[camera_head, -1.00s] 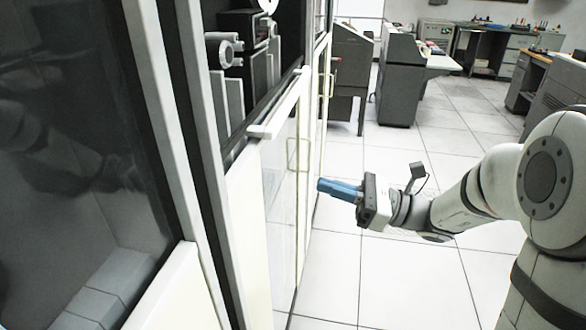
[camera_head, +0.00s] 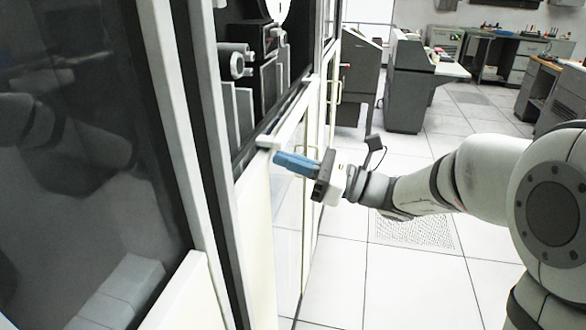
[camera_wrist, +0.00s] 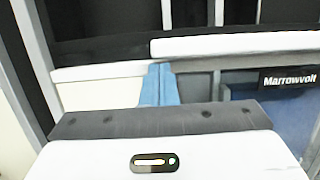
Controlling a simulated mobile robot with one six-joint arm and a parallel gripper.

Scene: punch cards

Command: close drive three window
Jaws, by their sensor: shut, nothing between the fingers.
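A tape drive cabinet on the left has a lowered glass window (camera_head: 287,195) in front of its pale lower panel. The window's white top rail (camera_head: 288,128) sits at the bottom edge of the dark drive bay (camera_head: 250,75); the bay above it is uncovered. In the wrist view the white rail (camera_wrist: 235,45) crosses the upper right. My gripper (camera_head: 278,158) has blue fingers, shut and empty, just below the rail and close to the cabinet front. Its fingertips (camera_wrist: 160,68) show just under the rail's left end; I cannot tell whether they touch. No drive number is readable.
A neighbouring drive with dark glass (camera_head: 80,130) fills the left side. A "Marrowvolt" label (camera_wrist: 289,80) shows in the wrist view. Grey machines (camera_head: 410,85) and desks stand farther back. The tiled floor (camera_head: 400,280) beside the cabinet is clear.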

